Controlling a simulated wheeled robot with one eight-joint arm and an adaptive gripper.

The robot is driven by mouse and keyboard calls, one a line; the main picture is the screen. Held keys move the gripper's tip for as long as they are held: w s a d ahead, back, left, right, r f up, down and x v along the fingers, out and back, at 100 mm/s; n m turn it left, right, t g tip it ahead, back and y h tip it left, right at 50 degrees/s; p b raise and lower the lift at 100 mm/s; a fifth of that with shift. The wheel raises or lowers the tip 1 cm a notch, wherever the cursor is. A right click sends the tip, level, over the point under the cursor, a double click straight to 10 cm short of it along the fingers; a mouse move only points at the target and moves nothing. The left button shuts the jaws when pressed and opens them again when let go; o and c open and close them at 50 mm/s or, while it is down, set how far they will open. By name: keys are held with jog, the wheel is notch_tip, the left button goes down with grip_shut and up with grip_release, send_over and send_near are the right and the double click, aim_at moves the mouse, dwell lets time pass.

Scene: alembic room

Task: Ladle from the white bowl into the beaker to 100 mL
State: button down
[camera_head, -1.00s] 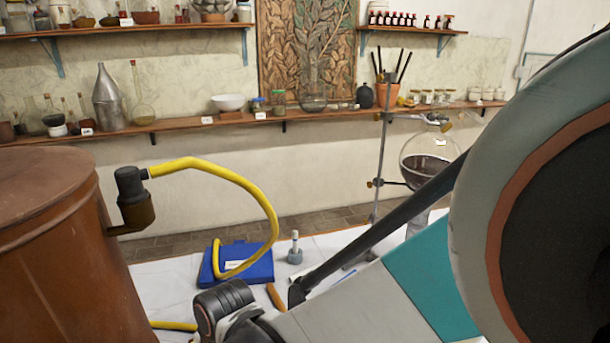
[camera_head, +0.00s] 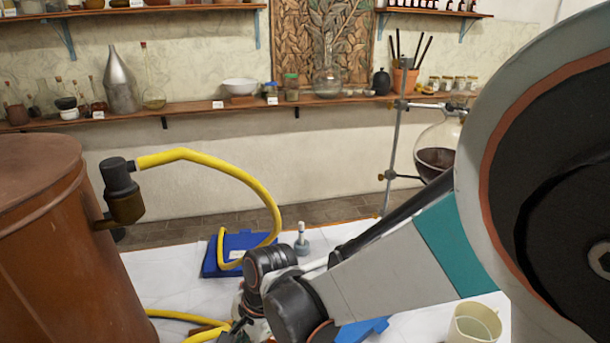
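A white bowl (camera_head: 239,86) stands on the long wall shelf at the back; I cannot tell whether it is the task's bowl. A pale translucent beaker-like vessel (camera_head: 474,324) stands on the white table at the lower right, partly cut off by the frame edge. Its markings and contents cannot be read. My arm reaches down across the table, and its dark wrist joints show at the bottom centre. My gripper's fingers are not visible. No ladle can be made out.
A copper vessel (camera_head: 62,245) fills the left, with a yellow hose (camera_head: 235,175) arching over a blue case (camera_head: 228,255). A small grey stand (camera_head: 301,243) is beside it. A metal stand (camera_head: 393,155) and round flask (camera_head: 438,150) are behind my arm. A blue object (camera_head: 362,329) lies low centre.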

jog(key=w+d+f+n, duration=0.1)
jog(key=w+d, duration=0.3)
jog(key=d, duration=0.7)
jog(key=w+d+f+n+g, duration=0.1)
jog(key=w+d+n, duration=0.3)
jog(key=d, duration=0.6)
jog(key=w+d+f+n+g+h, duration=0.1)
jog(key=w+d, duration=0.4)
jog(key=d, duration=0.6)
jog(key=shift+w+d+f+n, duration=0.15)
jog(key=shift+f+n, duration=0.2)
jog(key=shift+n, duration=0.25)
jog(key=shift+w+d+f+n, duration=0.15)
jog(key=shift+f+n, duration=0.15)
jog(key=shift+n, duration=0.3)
